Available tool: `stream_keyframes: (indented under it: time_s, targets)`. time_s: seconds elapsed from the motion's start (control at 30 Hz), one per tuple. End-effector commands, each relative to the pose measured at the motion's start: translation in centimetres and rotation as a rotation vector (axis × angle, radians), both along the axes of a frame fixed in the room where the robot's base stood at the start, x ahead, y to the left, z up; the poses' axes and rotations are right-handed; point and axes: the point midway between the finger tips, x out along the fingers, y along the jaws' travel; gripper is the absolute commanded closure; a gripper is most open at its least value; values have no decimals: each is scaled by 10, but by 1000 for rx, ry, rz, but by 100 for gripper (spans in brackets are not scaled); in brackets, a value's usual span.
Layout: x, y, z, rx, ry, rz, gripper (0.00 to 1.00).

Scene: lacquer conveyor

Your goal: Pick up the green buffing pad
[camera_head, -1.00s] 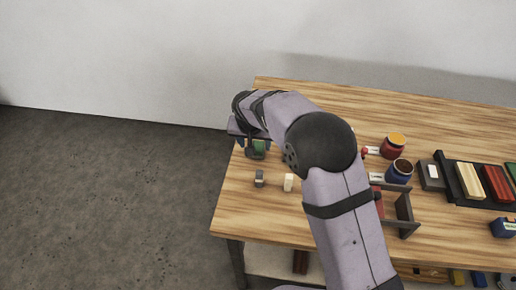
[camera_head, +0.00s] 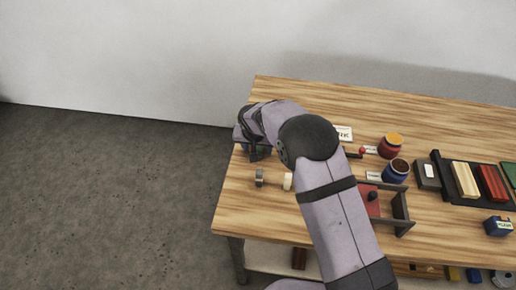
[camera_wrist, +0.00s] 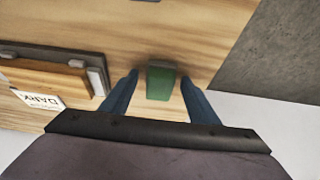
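The green buffing pad (camera_wrist: 161,82) is a small green block on the wooden table, in the middle of the wrist view. My gripper (camera_wrist: 159,77) is open, with one blue finger on each side of the pad. Gaps show between the pad and both fingers, and the gripper holds nothing. In the head view my gripper (camera_head: 256,151) is over the far left part of the table. My wrist hides most of the pad there.
A dark-edged wooden holder (camera_wrist: 50,75) and a DARK card (camera_wrist: 38,99) lie left of my gripper in the wrist view. The table's left edge is close.

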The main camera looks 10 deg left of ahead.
Motion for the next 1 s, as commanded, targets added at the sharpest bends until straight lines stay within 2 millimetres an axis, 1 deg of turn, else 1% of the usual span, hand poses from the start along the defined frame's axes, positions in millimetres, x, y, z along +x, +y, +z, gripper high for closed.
stream_keyframes:
  time_s: [0.03,0.07,0.1,0.17,0.43,0.57,0.67,0.77,1.0]
  targets:
    - [0,0,0,0,0,0,58]
    - [0,0,0,0,0,0,65]
    - [0,0,0,0,0,0,75]
    - [0,0,0,0,0,0,88]
    - [0,0,1,0,0,0,88]
    - [1,1,6,2,-3,0,88]
    - [1,1,16,3,-3,-1,88]
    - [1,1,31,4,-5,-1,88]
    - [1,1,71,2,-4,0,88]
